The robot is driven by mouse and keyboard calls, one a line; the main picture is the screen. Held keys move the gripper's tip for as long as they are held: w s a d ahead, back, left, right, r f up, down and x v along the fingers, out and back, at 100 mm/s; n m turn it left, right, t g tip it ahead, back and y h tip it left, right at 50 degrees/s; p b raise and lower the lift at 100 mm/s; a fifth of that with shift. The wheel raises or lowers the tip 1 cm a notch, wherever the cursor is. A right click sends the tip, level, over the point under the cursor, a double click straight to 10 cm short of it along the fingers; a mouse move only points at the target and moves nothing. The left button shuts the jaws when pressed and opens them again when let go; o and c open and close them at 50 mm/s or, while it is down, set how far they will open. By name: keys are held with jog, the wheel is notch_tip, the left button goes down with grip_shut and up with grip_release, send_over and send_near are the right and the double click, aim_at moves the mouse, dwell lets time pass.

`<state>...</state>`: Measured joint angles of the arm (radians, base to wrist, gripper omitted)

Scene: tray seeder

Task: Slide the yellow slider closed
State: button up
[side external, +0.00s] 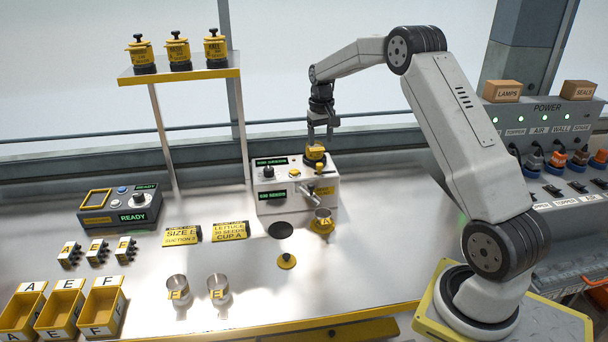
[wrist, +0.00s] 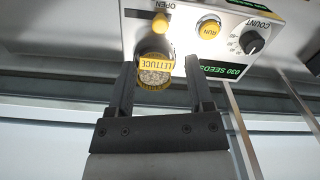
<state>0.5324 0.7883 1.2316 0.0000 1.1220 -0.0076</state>
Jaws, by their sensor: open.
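The yellow slider (wrist: 160,23) is a small yellow knob on the white seed counter's top panel, at the end of a dark slot (wrist: 137,14) beside the word OPEN. In the side view it is small and close to the jar. The seed counter (side external: 297,195) stands on the bench. A jar with a yellow LETTUCE label (wrist: 154,66) sits on the counter, its round end full of pale seeds. My gripper (wrist: 161,68) is open, one finger on each side of the jar, with the slider just beyond the fingertips. I cannot tell whether the fingers touch the jar.
Beside the slider are a yellow RUN button (wrist: 208,28) and a COUNT dial (wrist: 252,42). A metal spout (side external: 306,191) and cup (side external: 322,222) are at the counter's front. A shelf (side external: 180,75) with several jars stands to the left. The bench front is partly clear.

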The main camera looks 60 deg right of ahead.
aim_at(320, 164)
jog(key=shift+f, duration=3.95)
grip_shut()
jog(key=shift+r, duration=0.1)
